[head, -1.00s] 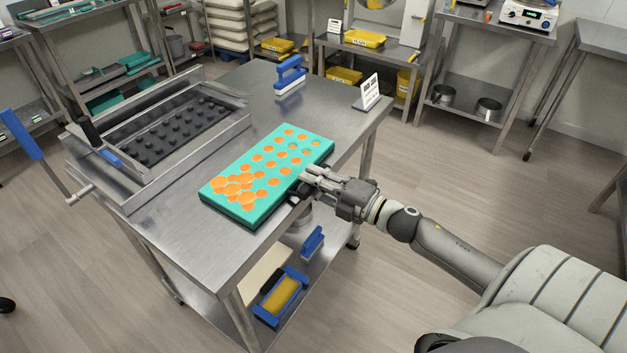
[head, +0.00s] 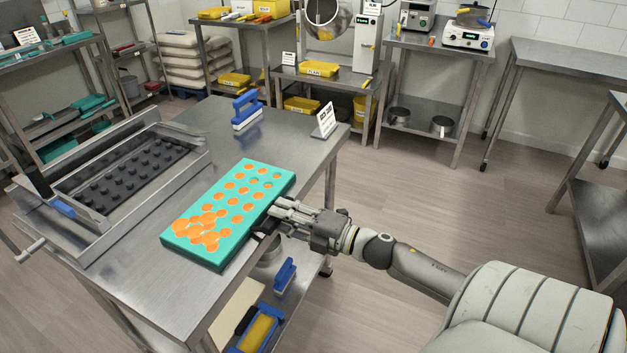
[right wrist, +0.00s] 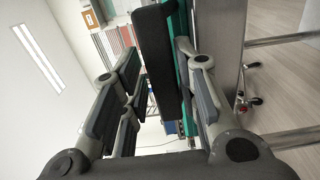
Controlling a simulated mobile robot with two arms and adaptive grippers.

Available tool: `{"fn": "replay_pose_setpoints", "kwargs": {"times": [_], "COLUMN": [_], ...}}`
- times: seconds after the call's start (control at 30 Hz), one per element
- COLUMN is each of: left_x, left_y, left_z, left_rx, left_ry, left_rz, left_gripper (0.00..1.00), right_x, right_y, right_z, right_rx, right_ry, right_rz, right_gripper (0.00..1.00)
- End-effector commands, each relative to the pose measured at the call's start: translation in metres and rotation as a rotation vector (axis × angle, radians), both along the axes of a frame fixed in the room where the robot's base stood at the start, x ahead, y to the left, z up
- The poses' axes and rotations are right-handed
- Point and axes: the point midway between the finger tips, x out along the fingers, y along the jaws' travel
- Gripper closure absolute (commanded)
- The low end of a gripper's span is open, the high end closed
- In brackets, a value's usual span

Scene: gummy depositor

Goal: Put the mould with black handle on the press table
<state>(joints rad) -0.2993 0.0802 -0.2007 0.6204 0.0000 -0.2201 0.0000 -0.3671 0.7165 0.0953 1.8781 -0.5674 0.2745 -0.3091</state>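The teal mould (head: 252,174), filled with orange gummies, lies flat on the steel table (head: 195,290), near its right edge. Its black handle (head: 266,229) sticks out on the side facing my right arm, partly hidden by the fingers. My right gripper (head: 280,214) is at this handle. In the right wrist view the dark handle (right wrist: 158,65) stands between the open fingers (right wrist: 155,100), close to the right-hand ones, with a gap to the left-hand ones. The teal edge of the mould (right wrist: 183,25) shows behind. My left gripper is not in view.
A metal press frame (head: 190,170) with a black studded plate (head: 125,178) stands left of the mould. A blue-handled tool (head: 246,112) and a sign (head: 325,121) stand at the table's back. The lower shelf holds blue-framed tools (head: 285,275). Floor to the right is clear.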

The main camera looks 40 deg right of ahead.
Motion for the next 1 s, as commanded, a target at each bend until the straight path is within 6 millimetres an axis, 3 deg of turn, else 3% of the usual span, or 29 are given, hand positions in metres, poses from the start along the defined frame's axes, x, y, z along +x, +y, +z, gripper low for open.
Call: {"fn": "replay_pose_setpoints", "kwargs": {"times": [0.5,0.7,1.0], "left_x": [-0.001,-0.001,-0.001], "left_y": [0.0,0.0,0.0], "left_z": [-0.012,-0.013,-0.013], "left_rx": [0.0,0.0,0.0], "left_ry": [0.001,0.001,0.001], "left_rz": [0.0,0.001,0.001], "left_gripper": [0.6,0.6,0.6], "right_x": [-0.078,-0.092,-0.093], "right_y": [-0.032,-0.038,-0.045], "right_z": [-0.003,-0.001,-0.009], "right_rx": [0.001,0.001,0.018], "right_ry": [0.003,0.0,0.016], "right_rz": [-0.001,0.0,-0.022], "right_gripper": [0.71,0.71,0.71]}}
